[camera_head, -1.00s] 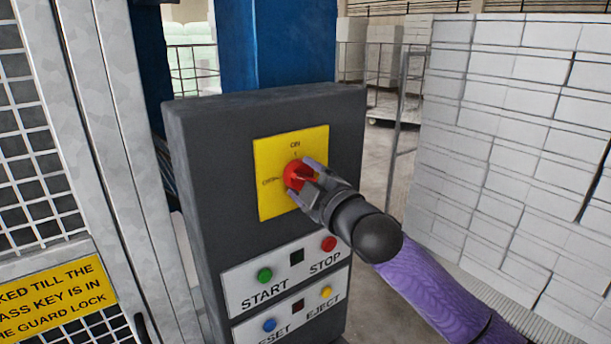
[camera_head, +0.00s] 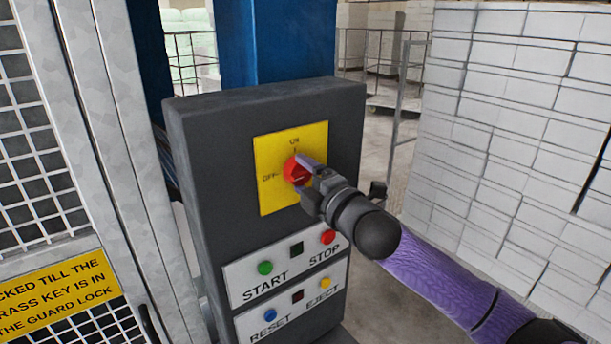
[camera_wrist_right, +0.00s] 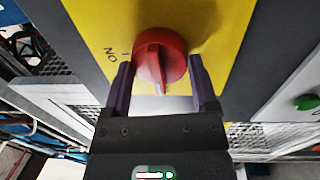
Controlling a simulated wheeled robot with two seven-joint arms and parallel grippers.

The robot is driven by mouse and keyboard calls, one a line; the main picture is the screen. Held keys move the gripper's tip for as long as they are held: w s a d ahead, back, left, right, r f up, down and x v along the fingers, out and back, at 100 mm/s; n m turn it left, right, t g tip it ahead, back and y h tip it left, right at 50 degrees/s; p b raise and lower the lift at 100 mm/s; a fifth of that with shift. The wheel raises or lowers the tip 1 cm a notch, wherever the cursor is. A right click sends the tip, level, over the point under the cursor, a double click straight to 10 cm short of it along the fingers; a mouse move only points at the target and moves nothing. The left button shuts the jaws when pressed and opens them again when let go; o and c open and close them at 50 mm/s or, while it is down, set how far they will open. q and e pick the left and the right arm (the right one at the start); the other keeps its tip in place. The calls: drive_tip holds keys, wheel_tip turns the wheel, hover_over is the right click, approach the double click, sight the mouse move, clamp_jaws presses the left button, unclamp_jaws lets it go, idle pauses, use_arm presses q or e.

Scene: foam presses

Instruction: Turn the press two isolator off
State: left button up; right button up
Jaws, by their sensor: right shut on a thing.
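The red isolator knob (camera_head: 294,168) sits on a yellow plate (camera_head: 268,197) on the dark grey control box. ON is marked above it and OFF to its left. My right gripper (camera_head: 308,172) is shut on the knob, its fingers covering part of it. In the right wrist view the gripper (camera_wrist_right: 160,84) has one finger on each side of the knob (camera_wrist_right: 160,55). There the knob's ridge points toward the gripper, across from the ON label at left, and a pale mark shows at its lower end. OFF is hidden there. My left gripper is out of view.
Below the plate are the START button (camera_head: 265,267), STOP button (camera_head: 328,237), RESET button (camera_head: 270,314) and EJECT button (camera_head: 325,282). A mesh guard (camera_head: 40,150) stands at left. White stacked blocks (camera_head: 520,130) stand at right.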

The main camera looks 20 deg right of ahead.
drive_tip(key=shift+f, duration=0.1)
drive_tip(key=o, duration=1.1)
drive_tip(key=shift+o, duration=0.2)
drive_tip(key=b+v, duration=0.4)
drive_tip(key=v, duration=0.5)
drive_tip(key=shift+s, duration=0.45)
drive_tip(key=shift+d, duration=0.15)
